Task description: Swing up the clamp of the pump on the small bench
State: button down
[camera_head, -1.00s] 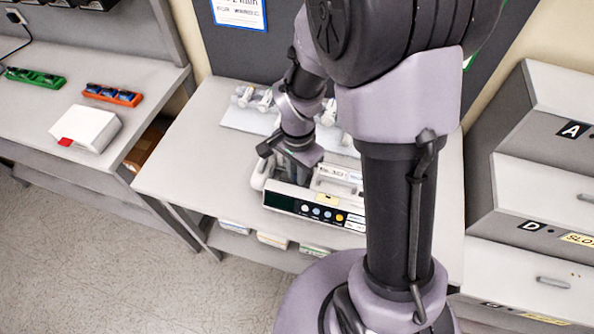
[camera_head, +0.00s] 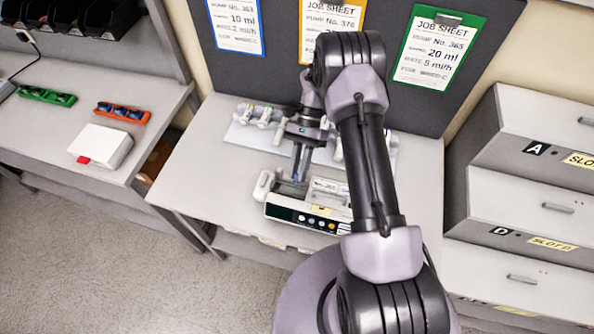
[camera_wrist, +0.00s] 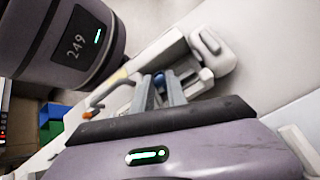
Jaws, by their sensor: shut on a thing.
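The pump (camera_head: 283,214) lies on the small bench (camera_head: 190,190), its dark panel with several round buttons facing the front. A pale rounded part (camera_head: 263,186) stands up at its left end. My gripper (camera_head: 299,179) reaches down over the pump's left part from behind.
A white board with several small clips (camera_head: 264,116) lies behind my gripper. Job sheets (camera_head: 437,50) hang on the dark panel behind. Drawers (camera_head: 545,205) stand at the right. A side bench at left holds a white box (camera_head: 100,146), green tray (camera_head: 47,96) and orange tray (camera_head: 122,113).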

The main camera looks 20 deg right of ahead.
jog(key=shift+w+d+f+g+y+b, duration=0.3)
jog(key=shift+w+g+y+b, duration=0.15)
jog(key=shift+g+b, duration=0.2)
jog(key=shift+w+d+r+g+y+b, duration=0.2)
jog(key=shift+g+y+b, duration=0.2)
jog(key=shift+g, duration=0.15)
jog(key=c, duration=1.3)
grip_release()
